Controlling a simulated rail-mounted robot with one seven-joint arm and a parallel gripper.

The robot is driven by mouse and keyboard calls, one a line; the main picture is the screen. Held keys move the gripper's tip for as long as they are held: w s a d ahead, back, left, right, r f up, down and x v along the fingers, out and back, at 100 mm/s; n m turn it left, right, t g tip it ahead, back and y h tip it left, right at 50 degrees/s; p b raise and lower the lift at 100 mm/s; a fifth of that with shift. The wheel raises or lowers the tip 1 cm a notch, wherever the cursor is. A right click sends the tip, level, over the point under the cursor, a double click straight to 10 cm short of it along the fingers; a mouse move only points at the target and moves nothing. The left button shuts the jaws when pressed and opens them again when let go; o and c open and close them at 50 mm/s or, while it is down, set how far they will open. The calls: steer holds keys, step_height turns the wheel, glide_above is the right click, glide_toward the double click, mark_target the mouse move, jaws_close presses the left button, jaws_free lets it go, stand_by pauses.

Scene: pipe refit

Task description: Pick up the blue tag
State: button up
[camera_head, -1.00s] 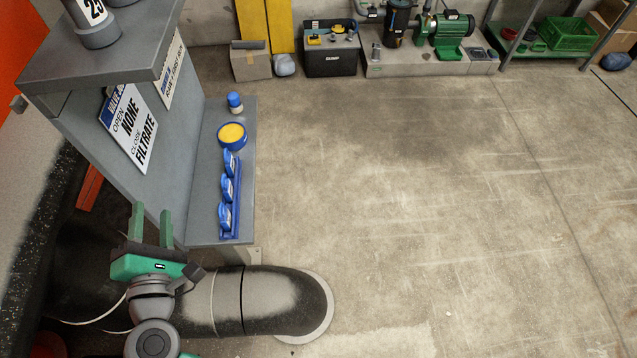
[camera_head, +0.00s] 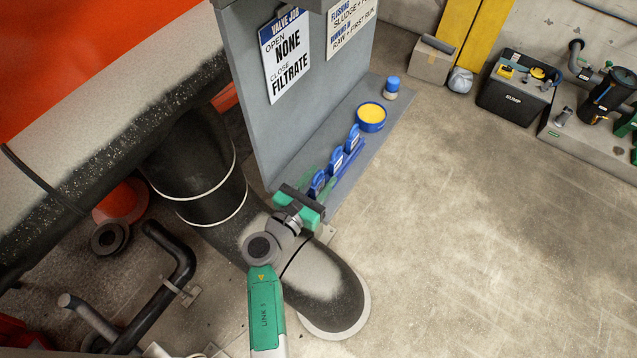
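Three blue tags stand in a row on a blue rack (camera_head: 349,164) on the grey shelf: a near blue tag (camera_head: 318,182), a middle blue tag (camera_head: 336,160) and a far blue tag (camera_head: 353,138). My gripper (camera_head: 320,177) is at the near end of the row. Its green fingers look spread apart, one to each side of the near tag. I cannot tell whether they touch it. My gripper body hides the near end of the rack.
A blue tin with a yellow top (camera_head: 371,116) and a blue-capped jar (camera_head: 391,88) stand farther along the shelf (camera_head: 392,125). A grey panel (camera_head: 297,115) with a valve sign (camera_head: 286,54) rises on the left. A large pipe elbow (camera_head: 325,290) lies below.

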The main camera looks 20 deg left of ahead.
mark_target(314, 178)
steer(key=shift+w+d+f, duration=0.1)
steer(key=shift+w+d, duration=0.05)
steer(key=shift+w, duration=0.45)
steer(key=shift+c, duration=0.2)
jaws_close()
steer(key=shift+r, duration=0.3)
step_height(314, 178, up, 3)
steer(key=shift+r+p, duration=0.2)
steer(key=shift+p, duration=0.55)
steer(key=s+d+r, duration=0.1)
steer(key=s+d, duration=0.2)
steer(key=s, duration=1.2)
steer(key=shift+s+p, duration=0.35)
steer(key=shift+s, duration=0.05)
